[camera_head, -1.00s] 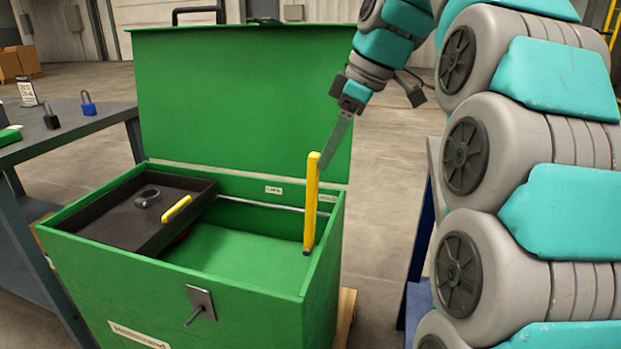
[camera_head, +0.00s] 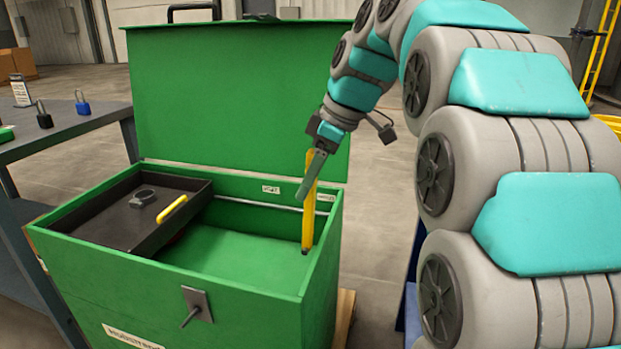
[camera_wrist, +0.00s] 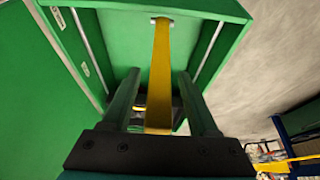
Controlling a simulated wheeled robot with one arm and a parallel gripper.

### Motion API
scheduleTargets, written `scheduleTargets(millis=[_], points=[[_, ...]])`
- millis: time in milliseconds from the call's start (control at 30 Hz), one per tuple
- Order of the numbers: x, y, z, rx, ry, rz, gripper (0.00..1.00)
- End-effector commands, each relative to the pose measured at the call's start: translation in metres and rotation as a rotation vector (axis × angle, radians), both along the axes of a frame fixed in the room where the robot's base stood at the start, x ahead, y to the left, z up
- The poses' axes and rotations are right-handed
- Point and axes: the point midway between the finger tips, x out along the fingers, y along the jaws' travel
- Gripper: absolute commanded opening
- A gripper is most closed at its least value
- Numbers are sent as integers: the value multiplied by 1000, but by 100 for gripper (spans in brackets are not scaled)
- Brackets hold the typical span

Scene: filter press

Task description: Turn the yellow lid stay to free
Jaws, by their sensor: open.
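The yellow lid stay (camera_head: 309,215) stands nearly upright at the right end of the open green chest (camera_head: 250,275). In the wrist view the stay (camera_wrist: 160,70) runs from a pivot on the chest wall down between my two fingers. My gripper (camera_head: 306,190) is at the upper part of the stay. In the wrist view the fingers of my gripper (camera_wrist: 160,105) are apart, one on each side of the stay, with gaps visible. The green lid (camera_head: 235,95) stands open behind. The head view hides part of the stay behind a finger.
A dark tray (camera_head: 120,225) with a grey ring-shaped part (camera_head: 143,198) and a yellow handle (camera_head: 172,208) sits in the chest's left side. A latch (camera_head: 196,304) is on the front. A bench (camera_head: 75,135) with padlocks stands left. The chest's right interior is clear.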

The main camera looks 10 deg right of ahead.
Motion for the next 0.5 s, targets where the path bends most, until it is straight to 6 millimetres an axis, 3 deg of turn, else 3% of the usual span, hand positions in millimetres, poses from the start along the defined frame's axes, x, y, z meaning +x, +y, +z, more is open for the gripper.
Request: scheduleTargets(millis=[200,500], points=[[0,0,0,0,0,0,58],[0,0,0,0,0,-1,24]])
